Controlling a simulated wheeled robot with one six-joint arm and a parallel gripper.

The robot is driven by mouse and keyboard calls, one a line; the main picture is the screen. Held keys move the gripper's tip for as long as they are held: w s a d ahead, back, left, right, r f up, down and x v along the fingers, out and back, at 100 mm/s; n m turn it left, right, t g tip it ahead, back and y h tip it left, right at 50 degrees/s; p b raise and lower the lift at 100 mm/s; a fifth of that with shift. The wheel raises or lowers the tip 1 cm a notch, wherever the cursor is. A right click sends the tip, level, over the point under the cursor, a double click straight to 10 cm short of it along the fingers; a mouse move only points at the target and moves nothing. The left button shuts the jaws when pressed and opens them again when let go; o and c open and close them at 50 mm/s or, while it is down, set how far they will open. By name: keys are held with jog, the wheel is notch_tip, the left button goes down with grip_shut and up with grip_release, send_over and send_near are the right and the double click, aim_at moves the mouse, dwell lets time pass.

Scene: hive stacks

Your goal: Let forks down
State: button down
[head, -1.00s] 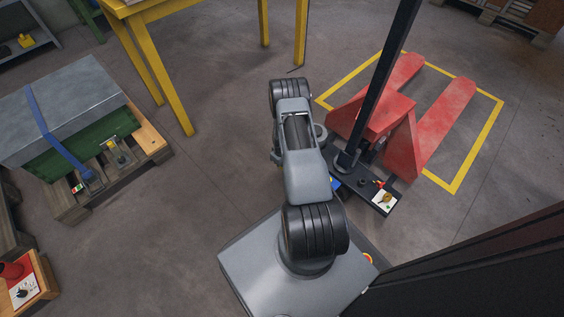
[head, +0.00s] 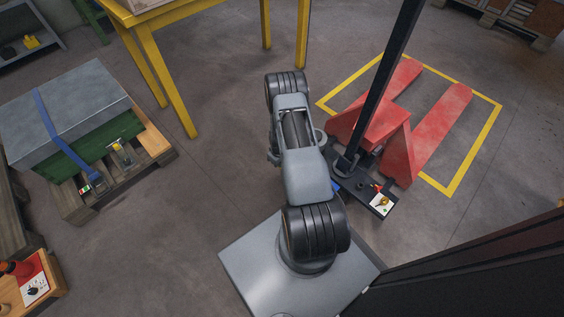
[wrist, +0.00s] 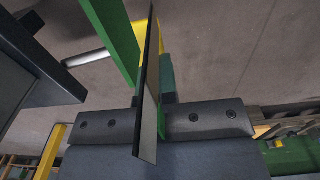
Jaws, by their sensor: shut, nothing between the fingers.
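A pallet truck with red forks (head: 438,124) stands at the right of the head view. Its forks reach across a yellow outline on the floor and look low. A black mast or handle (head: 383,82) rises from it. My arm stands in the middle of the head view and hides my gripper there. In the wrist view my gripper (wrist: 160,112) is shut and empty, with a thin black-edged plate in front of it. Whether it touches the plate I cannot tell.
A wooden pallet (head: 72,205) with a strapped grey-topped green crate (head: 66,112) is at the left. A yellow-legged table (head: 168,78) stands behind. A red and white panel (head: 30,280) lies bottom left. Bare floor lies between the pallet and my base.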

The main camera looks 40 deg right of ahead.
notch_tip(320, 180, up, 8)
jog(key=a+p, duration=0.2)
jog(key=shift+s+a+f+p, duration=0.15)
jog(key=shift+a+p, duration=0.15)
jog(key=shift+a, duration=0.05)
dwell(0.3)
jog(key=w+a+r+t+p, duration=0.1)
jog(key=a+r+p, duration=0.3)
jog(key=r, duration=1)
jog(key=a+r+p, duration=0.1)
jog(key=r+p, duration=0.6)
jog(key=r, duration=0.7)
jog(key=w+a+r+t+p, duration=0.1)
jog(key=a+r+p, duration=0.3)
jog(key=r, duration=1)
jog(key=s+a+r+p, duration=0.2)
jog(key=s+r+p, duration=0.3)
jog(key=r, duration=0.5)
jog(key=s+a+r+m+t+p, duration=0.1)
jog(key=s+a+r+p, duration=0.2)
jog(key=r, duration=0.7)
jog(key=s+a+r+p, duration=0.2)
jog(key=s+r+p, duration=0.4)
jog(key=r, duration=0.4)
jog(key=shift+s+a+r+m+t+p, duration=0.2)
jog(key=shift+s+a+m+t+p, duration=0.15)
jog(key=shift+p, duration=0.55)
jog(key=shift+s+d, duration=0.1)
